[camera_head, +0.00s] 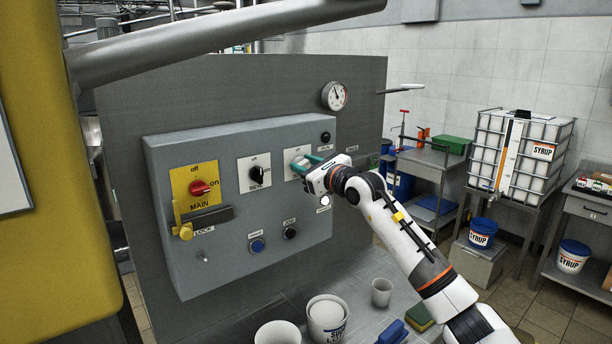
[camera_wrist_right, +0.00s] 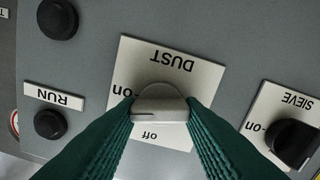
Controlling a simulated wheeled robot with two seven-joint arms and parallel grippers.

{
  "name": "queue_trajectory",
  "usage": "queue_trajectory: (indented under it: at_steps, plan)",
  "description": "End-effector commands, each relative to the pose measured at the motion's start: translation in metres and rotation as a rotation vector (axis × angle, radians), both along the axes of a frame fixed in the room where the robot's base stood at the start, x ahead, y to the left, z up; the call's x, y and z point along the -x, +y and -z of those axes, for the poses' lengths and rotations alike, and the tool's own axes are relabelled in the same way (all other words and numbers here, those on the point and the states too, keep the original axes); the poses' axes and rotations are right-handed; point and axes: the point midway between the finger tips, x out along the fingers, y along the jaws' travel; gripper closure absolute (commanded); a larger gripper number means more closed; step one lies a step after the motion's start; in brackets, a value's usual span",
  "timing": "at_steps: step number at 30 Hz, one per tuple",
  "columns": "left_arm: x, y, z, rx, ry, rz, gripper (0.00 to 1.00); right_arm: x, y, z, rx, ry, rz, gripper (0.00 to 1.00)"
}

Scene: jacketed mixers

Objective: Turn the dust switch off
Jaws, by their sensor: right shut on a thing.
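The dust switch (camera_wrist_right: 160,103) is a pale grey knob on a white plate lettered DUST (camera_wrist_right: 190,68), upside down in the right wrist view. "On" is at the plate's left there and "off" at its bottom. The knob's bar lies level, with a dark line on its left half, toward "on". The green fingers of my right gripper (camera_wrist_right: 160,112) are shut on the knob, one on each side. In the head view my right gripper (camera_head: 304,165) is at the panel's right part and hides most of the knob. My left gripper is not in view.
The sieve switch (camera_head: 260,174), a black knob, sits beside the dust plate, left in the head view. The red main switch (camera_head: 200,188) and yellow lock (camera_head: 186,231) are farther left. Buttons, including RUN (camera_wrist_right: 50,124), are close by. Tubs (camera_head: 326,318) stand below the panel.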

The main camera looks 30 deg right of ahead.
Motion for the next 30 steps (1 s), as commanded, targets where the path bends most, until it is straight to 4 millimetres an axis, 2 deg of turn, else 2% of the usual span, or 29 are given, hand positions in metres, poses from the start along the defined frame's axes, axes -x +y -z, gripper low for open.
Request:
queue_trajectory:
  at_steps: [1,12,30]
  plan:
    - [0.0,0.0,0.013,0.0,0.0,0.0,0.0,0.0,0.0,0.004,0.047,-0.008,0.001,0.88]
    - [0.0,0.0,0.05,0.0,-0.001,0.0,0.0,0.0,0.001,0.004,0.398,-0.035,0.002,0.88]
    - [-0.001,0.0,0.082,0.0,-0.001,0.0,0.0,0.0,0.003,0.003,0.958,-0.078,0.0,0.88]
